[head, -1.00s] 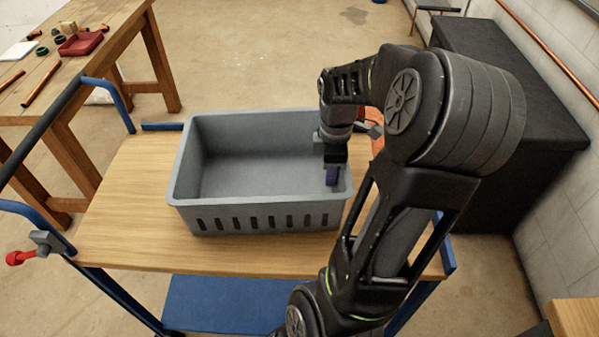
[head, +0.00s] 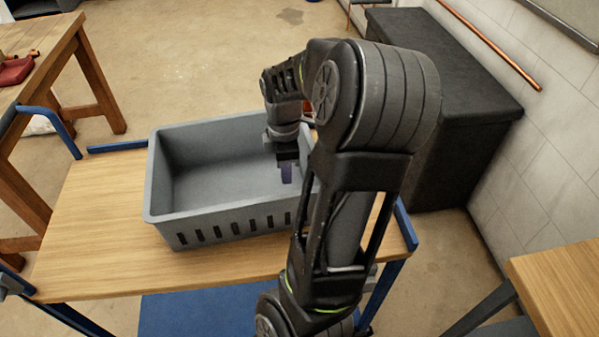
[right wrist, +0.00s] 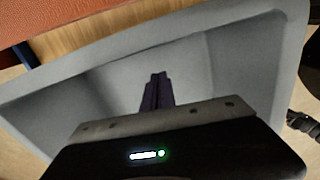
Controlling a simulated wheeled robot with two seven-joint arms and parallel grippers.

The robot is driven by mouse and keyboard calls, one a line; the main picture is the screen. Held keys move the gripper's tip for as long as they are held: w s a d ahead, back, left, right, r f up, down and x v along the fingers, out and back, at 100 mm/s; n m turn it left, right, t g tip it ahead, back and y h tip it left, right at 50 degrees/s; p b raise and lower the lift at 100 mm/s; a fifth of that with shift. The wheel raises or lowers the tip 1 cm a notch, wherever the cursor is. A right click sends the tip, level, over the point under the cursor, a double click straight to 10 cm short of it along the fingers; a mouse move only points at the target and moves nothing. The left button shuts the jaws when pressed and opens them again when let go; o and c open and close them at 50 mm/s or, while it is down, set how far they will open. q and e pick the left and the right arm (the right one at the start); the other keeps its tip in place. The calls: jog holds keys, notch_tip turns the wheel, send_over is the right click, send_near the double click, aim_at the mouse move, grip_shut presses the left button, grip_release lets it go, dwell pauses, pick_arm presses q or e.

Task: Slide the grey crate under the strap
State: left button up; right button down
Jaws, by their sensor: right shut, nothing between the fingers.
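The grey crate (head: 225,221) is an open box with slots in its near wall, standing on the wooden top of a blue-framed cart. My right gripper (head: 287,174) is shut and empty, pointing down inside the crate's right end. Its dark purple fingers also show in the right wrist view (right wrist: 157,92), with the crate's grey walls (right wrist: 225,65) around them. I cannot tell whether they touch a wall. An orange-brown piece (right wrist: 60,18) lies beyond the crate in the wrist view; I cannot tell whether it is the strap. My left gripper is not in view.
The cart top (head: 90,235) is bare left of the crate. Blue rails (head: 118,146) edge the cart. A wooden workbench (head: 50,45) stands at the left, a black chest (head: 450,110) at the right by the wall, and another wooden top (head: 565,285) at the lower right.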

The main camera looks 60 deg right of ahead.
notch_tip(320, 180, up, 10)
dwell(0.3)
